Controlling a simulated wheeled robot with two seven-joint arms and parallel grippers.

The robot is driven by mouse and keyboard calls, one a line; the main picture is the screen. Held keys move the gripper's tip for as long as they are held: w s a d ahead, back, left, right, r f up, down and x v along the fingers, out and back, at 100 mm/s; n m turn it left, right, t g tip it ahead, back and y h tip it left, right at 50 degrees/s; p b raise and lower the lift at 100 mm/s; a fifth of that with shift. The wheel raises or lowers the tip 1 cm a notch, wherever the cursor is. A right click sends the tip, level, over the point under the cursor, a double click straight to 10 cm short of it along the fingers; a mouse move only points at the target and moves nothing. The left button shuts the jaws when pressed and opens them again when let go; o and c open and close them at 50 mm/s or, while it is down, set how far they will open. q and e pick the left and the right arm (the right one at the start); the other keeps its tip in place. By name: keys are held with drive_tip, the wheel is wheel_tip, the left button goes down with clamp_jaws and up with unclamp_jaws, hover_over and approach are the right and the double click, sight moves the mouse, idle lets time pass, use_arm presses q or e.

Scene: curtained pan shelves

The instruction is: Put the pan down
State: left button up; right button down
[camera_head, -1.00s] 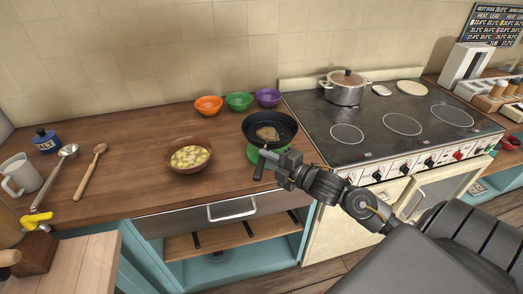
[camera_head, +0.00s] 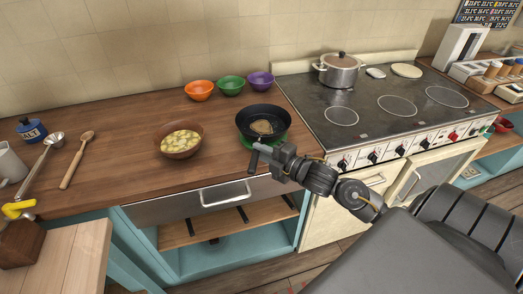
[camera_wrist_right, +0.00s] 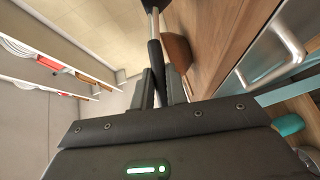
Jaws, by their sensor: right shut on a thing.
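The pan (camera_head: 263,119) is a black frying pan with a piece of brown food (camera_head: 262,127) inside. It is level, over a green round piece (camera_head: 277,142) near the front edge of the counter. I cannot tell whether the pan rests on it. My right gripper (camera_head: 257,156) is shut on the pan's handle, which points toward the front edge. In the right wrist view the black handle (camera_wrist_right: 154,62) runs between the two fingers, and the pan's body is mostly out of frame at the top. My left gripper is not in view.
A brown bowl of cut yellow food (camera_head: 179,140) stands left of the pan. Orange (camera_head: 199,90), green (camera_head: 231,85) and purple (camera_head: 261,80) bowls stand behind. The stove (camera_head: 390,105) with a lidded pot (camera_head: 340,70) is to the right. Wooden counter (camera_head: 120,150) is clear left of the brown bowl.

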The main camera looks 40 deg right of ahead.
drive_tip(key=shift+f, duration=0.1)
idle(0.4)
drive_tip(key=shift+f+b, duration=0.55)
drive_tip(key=shift+f, duration=0.35)
drive_tip(key=c, duration=1.4)
unclamp_jaws()
drive_tip(key=shift+o, duration=0.4)
drive_tip(key=shift+f, duration=0.15)
drive_tip(key=c, duration=0.4)
drive_tip(key=shift+s, duration=0.1)
drive_tip(key=p+v, duration=0.3)
drive_tip(key=v, duration=1.2)
idle(0.3)
